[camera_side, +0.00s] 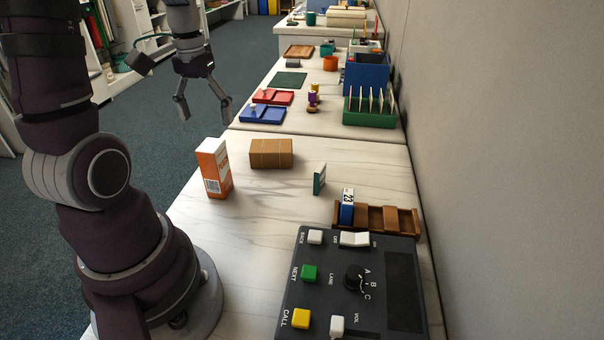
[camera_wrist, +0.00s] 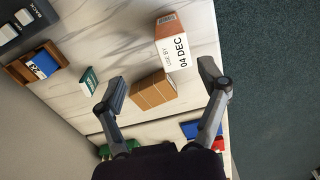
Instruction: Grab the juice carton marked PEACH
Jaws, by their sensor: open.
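An orange and white juice carton (camera_side: 214,170) stands upright on the near table, left of a brown box. Its lettering is too small to read in the side view. In the wrist view the carton (camera_wrist: 181,53) shows a white face reading "USE BY 04 DEC" and an orange side with a barcode; no word PEACH is legible. My gripper (camera_side: 206,122) is open and empty, raised above and apart from the carton. In the wrist view my gripper (camera_wrist: 163,82) has its fingers spread, with the brown box between them in the picture and the carton beyond.
The brown box (camera_side: 271,153) stands close right of the carton. A small green and white box (camera_side: 319,179), a wooden tray (camera_side: 377,219) holding a blue box (camera_side: 347,207), and a dark button panel (camera_side: 352,285) stand further right. The tabletop in front of the carton is clear.

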